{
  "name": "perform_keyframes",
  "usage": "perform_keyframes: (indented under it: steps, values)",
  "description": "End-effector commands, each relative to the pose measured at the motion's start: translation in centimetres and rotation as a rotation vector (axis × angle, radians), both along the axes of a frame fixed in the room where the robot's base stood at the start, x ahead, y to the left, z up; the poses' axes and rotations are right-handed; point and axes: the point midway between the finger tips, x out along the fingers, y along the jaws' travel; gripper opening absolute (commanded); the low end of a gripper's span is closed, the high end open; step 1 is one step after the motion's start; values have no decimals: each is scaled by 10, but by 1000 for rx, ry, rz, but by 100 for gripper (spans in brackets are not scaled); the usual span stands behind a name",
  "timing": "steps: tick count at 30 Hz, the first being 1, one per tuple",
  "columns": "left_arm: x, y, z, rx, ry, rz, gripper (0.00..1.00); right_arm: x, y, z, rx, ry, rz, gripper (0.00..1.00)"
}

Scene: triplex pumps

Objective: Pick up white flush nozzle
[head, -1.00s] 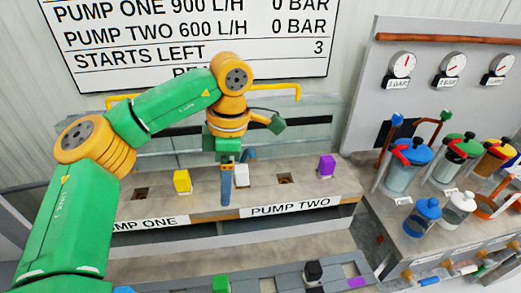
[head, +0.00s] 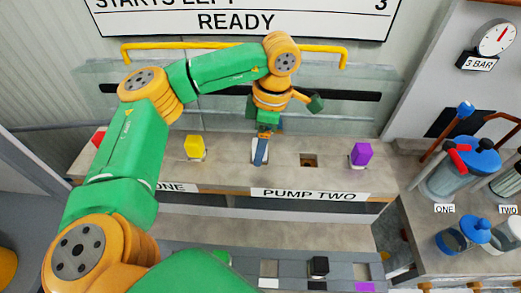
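A small white block-like piece (head: 254,148), which looks like the white flush nozzle, sits on the grey pump bench (head: 230,178) between a yellow piece and a square hole. My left gripper (head: 261,152) points down right at it and covers much of it. Only a narrow blue-grey finger shows, so I cannot tell whether the gripper is open or shut, or touching the piece. My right gripper is not in view.
A yellow piece (head: 194,147) stands left of my gripper and a purple piece (head: 361,154) right of the hole (head: 308,159). A rack (head: 340,262) with a black piece (head: 318,266) lies in front. Blue-lidded jars (head: 477,230) stand at right.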

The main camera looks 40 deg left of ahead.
Motion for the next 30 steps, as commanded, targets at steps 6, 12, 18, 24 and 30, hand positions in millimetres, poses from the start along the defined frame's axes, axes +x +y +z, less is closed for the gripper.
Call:
perform_keyframes:
  steps: [6,12,18,24,30]
  values:
    - [0,0,0,0,0,0,18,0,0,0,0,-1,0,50]
    - [0,0,0,-1,-1,0,0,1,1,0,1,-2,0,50]
    - [0,0,2,0,-1,0,0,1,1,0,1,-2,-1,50]
    - [1,-1,29,-2,-5,0,0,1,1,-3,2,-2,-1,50]
    - [-26,-33,88,2,-9,-7,0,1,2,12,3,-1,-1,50]
